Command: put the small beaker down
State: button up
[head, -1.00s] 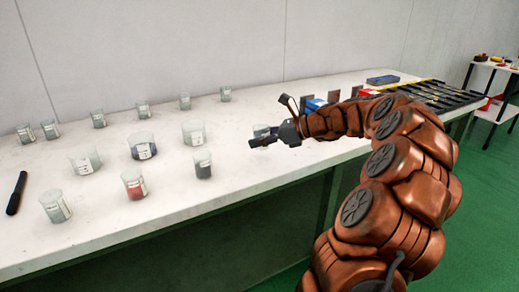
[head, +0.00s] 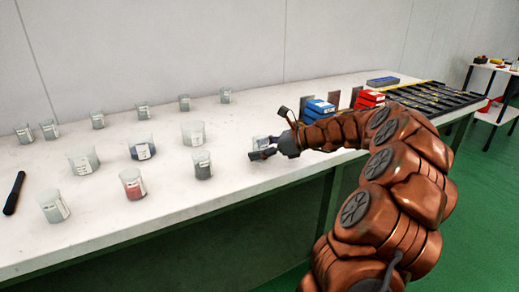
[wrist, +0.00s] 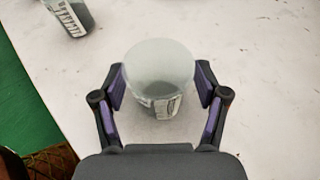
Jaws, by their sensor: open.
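The small beaker (head: 262,143) is a clear cup with a white label, upright on the white table (head: 235,185) to the right of the other beakers. In the wrist view the small beaker (wrist: 160,72) stands between the two fingers, its label facing my palm. My gripper (head: 262,150) is low over the table at the beaker. In the wrist view my gripper (wrist: 161,86) is open, one finger on each side of the glass. I cannot tell whether the pads still touch it. My fingers partly hide the beaker in the head view.
A grey-filled beaker (head: 203,165) stands to the left, also at the wrist view's upper left (wrist: 70,14). Blue boxes (head: 318,112) and red boxes (head: 369,99) stand behind my arm. The table's front edge is close.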

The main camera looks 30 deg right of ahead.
jog(key=shift+s+d+r, duration=0.15)
jog(key=shift+r, duration=0.05)
jog(key=p+v, duration=0.2)
jog(key=v, duration=0.9)
jog(key=shift+s+d+r, duration=0.1)
jog(key=shift+s+d, duration=0.05)
jog(key=shift+s, duration=0.1)
